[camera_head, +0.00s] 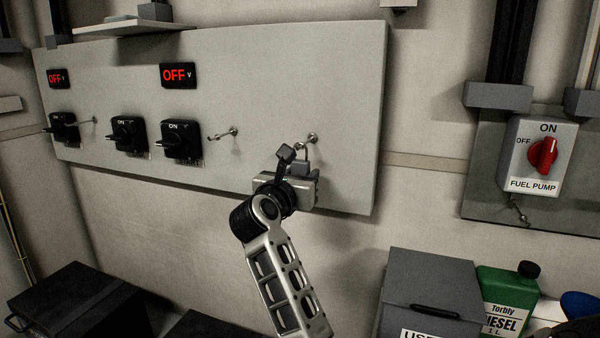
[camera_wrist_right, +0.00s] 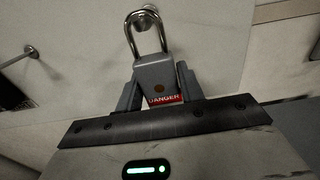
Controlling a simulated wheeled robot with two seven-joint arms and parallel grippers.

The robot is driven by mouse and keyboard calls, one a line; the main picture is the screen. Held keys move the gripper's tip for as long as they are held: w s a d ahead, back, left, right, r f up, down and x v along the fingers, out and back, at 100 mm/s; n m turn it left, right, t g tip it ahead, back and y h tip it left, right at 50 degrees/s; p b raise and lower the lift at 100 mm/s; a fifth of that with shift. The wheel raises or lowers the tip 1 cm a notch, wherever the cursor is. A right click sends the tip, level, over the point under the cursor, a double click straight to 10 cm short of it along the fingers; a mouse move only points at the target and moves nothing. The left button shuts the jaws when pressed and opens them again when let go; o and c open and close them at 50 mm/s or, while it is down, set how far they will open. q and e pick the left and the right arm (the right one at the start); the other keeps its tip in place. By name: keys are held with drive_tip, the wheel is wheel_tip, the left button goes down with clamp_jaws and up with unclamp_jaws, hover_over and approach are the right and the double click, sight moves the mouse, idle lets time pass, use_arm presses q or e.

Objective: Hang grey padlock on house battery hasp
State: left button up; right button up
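The grey padlock (camera_head: 300,167) is at the lower right of the pale wall panel (camera_head: 350,95). In the right wrist view the padlock (camera_wrist_right: 156,78) has a steel shackle pointing up and a red-and-white DANGER label. My right gripper (camera_head: 299,172) has a finger on each side of its body, seemingly touching both sides. The top of the shackle meets a metal peg (camera_head: 312,138) on the panel; the peg also shows in the right wrist view (camera_wrist_right: 147,14). Whether the shackle is looped over it is hard to tell. No battery label is readable. My left gripper is out of view.
Black rotary switches (camera_head: 181,139) sit left on the panel, with another peg (camera_head: 233,131) beside them. A fuel pump switch box (camera_head: 540,155) is at the right. Below stand a grey bin (camera_head: 430,290), a green diesel can (camera_head: 508,295) and a black case (camera_head: 80,305).

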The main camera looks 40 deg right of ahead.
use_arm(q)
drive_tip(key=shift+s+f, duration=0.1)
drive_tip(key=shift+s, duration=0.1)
use_arm(e)
drive_tip(key=shift+r, duration=0.1)
drive_tip(key=shift+c, duration=0.3)
